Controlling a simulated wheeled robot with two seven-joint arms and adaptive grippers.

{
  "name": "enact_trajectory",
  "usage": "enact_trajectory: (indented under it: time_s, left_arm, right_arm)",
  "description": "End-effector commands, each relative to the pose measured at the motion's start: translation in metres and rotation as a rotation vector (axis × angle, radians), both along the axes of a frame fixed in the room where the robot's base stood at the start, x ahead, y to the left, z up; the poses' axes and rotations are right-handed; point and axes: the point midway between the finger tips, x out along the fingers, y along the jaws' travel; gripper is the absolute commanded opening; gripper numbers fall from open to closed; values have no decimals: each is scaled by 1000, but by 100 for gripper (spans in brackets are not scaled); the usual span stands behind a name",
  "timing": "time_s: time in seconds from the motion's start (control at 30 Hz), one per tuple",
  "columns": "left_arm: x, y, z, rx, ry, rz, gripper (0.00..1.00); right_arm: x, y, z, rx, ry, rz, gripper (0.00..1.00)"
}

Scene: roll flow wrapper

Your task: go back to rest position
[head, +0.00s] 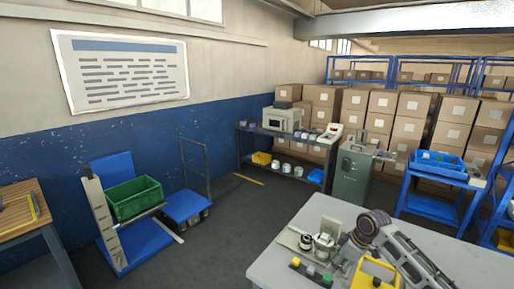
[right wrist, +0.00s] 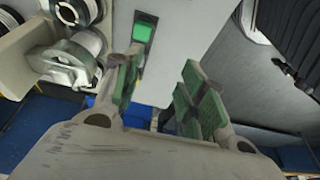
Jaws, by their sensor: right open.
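My right gripper (head: 343,259) is over the light grey table (head: 275,270) in the head view, beside a small machine with rolls (head: 306,241). In the right wrist view its two green-padded fingers (right wrist: 160,78) stand apart with nothing between them. Rolls on the machine (right wrist: 70,55) show at the upper left there, beside the gripper. A green button (right wrist: 142,31) shows beyond the fingertips. My left gripper is not in view.
Coloured blocks or buttons (head: 311,271) and a yellow part (head: 375,274) are near the arm. A green crate (head: 134,198) on a stand and a blue cart (head: 187,205) are at left. Shelves and stacked cartons (head: 375,120) stand behind. The floor between is clear.

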Motion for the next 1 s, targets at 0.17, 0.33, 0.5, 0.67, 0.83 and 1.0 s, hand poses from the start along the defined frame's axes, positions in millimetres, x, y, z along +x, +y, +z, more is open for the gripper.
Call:
enact_trajectory:
  time_s: [0.17,0.33,0.5,0.67,0.83,1.0]
  left_arm:
    - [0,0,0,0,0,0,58]
    - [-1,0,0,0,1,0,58]
    - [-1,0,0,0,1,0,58]
    - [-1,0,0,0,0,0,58]
    - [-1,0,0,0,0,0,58]
    - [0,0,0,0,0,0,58]
  right_arm:
    - [-27,29,-26,-3,8,-10,41]
    - [-51,51,-44,-4,8,-32,41]
    - [-76,71,-57,-1,8,-64,41]
    - [-100,85,-67,2,5,-106,41]
    - [-125,97,-74,9,1,-160,41]
    - [-149,105,-78,14,-3,-224,41]
